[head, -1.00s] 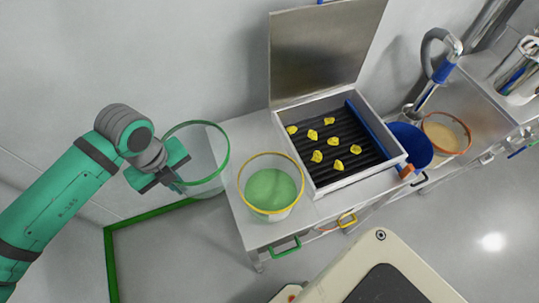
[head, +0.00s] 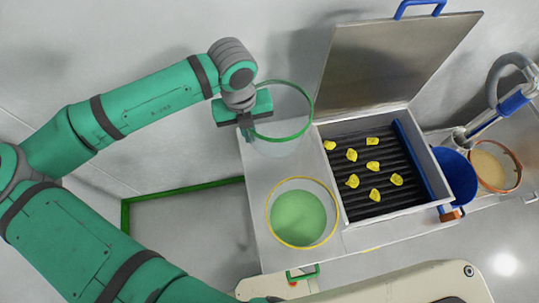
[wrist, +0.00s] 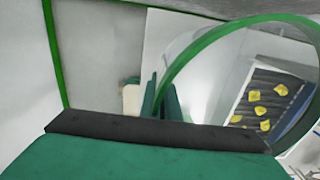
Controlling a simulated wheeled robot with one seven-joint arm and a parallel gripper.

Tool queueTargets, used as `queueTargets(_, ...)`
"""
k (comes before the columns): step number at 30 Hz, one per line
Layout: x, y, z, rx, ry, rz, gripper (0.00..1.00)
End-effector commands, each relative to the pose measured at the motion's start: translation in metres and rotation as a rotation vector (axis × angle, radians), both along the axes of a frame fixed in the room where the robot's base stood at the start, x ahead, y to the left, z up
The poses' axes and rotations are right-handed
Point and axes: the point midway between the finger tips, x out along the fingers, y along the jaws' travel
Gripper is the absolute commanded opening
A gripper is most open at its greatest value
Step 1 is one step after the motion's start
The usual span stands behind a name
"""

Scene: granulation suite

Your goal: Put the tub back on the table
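The clear tub with a green rim (head: 286,137) is over the back left part of the table (head: 258,190). My gripper (head: 247,132) is at the left side of the tub and is shut on its rim. In the wrist view the green rim (wrist: 215,38) runs down between the two fingers (wrist: 160,104). The tub looks empty and roughly upright. I cannot tell whether its base touches the table; the gripper hides part of its left side.
A yellow-rimmed tub of green material (head: 298,218) stands in front of the green-rimmed tub. To the right is an open-lidded box (head: 387,214) with yellow lumps on black slats. A blue bucket (head: 457,178) and an orange-rimmed tub (head: 493,168) are farther right.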

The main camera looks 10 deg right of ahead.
Motion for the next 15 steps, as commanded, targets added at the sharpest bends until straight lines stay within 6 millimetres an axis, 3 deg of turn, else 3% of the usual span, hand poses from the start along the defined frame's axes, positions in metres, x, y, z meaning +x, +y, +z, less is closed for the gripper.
queueTargets(7, -0.001, -0.007, -0.042, 0.000, 0.003, -0.015, 0.00)
queueTargets(15, -0.001, -0.003, -0.063, 0.000, 0.003, -0.006, 0.00)
